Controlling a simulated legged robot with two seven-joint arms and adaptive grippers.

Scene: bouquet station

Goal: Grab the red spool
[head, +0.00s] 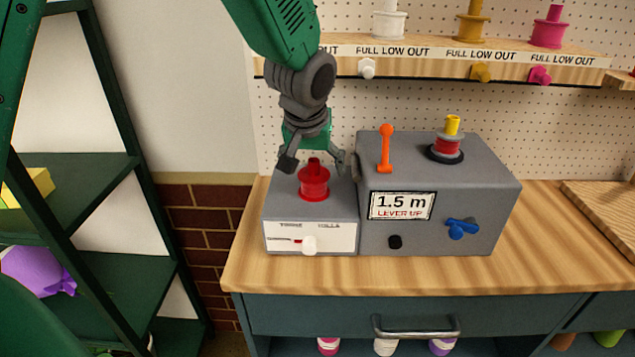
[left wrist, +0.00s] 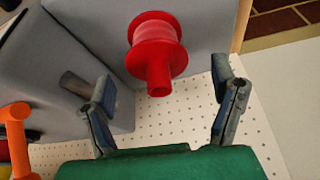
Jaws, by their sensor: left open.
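The red spool (head: 314,183) stands upright on top of the smaller grey box (head: 340,205) at the left of the bench. In the left wrist view the red spool (left wrist: 156,50) shows between and beyond the two fingers. My left gripper (head: 317,160) hangs just above and behind the spool, with its fingers spread to either side of it. It is open and empty, and the left wrist view shows a wide gap between its fingertips (left wrist: 163,85). My right gripper is not in view.
A larger grey machine (head: 505,190) with an orange lever (head: 386,148) and a red-and-yellow spool (head: 449,140) stands right beside the box. A shelf with white, yellow and pink spools (head: 548,27) runs above. Bare wood (head: 420,275) lies in front.

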